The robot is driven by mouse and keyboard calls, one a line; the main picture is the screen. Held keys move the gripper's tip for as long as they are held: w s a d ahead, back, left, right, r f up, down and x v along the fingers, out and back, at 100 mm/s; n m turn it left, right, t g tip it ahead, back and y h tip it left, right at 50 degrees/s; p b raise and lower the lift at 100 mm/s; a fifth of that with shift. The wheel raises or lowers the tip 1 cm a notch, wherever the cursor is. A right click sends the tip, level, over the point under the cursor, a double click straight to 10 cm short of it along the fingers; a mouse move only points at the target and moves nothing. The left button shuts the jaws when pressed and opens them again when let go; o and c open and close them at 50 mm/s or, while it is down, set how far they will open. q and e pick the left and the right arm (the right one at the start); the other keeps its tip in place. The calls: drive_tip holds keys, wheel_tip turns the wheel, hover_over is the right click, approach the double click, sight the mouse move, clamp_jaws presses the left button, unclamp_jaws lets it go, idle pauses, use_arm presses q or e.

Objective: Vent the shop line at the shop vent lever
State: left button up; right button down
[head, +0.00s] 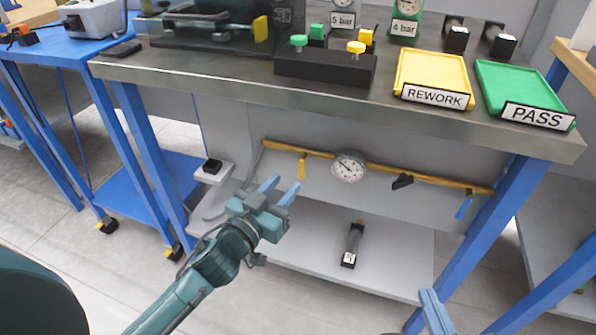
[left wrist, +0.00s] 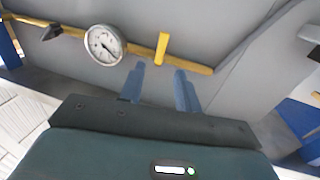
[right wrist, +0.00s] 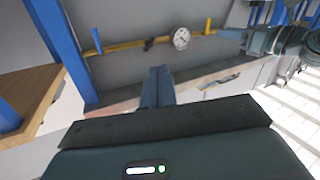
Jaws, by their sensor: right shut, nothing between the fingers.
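A yellow pipe (head: 385,171) runs under the bench with a round gauge (head: 348,167). A yellow lever (head: 302,165) hangs from it left of the gauge, a black handle (head: 402,181) sits to the right, and a blue lever (head: 463,208) hangs at the right end. No label shows which is the vent lever. My left gripper (head: 280,189) is open and empty, in front of and below the yellow lever; in the left wrist view that lever (left wrist: 162,48) stands beyond the fingertips, apart from them. My right gripper (head: 430,296) is shut and empty; its fingers also show in the right wrist view (right wrist: 158,72).
The bench top (head: 205,75) overhangs the pipe, with a yellow REWORK tray (head: 433,68) and green PASS tray (head: 515,80) on it. Blue legs (head: 490,235) stand at the sides.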

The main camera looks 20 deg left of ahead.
sight(300, 167)
use_arm(q)
drive_tip(key=b+x, duration=0.1)
drive_tip(key=x, duration=0.5)
drive_tip(key=shift+w+d, duration=0.1)
drive_tip(key=shift+w, duration=0.25)
drive_tip(key=shift+c, duration=0.3)
clamp_jaws()
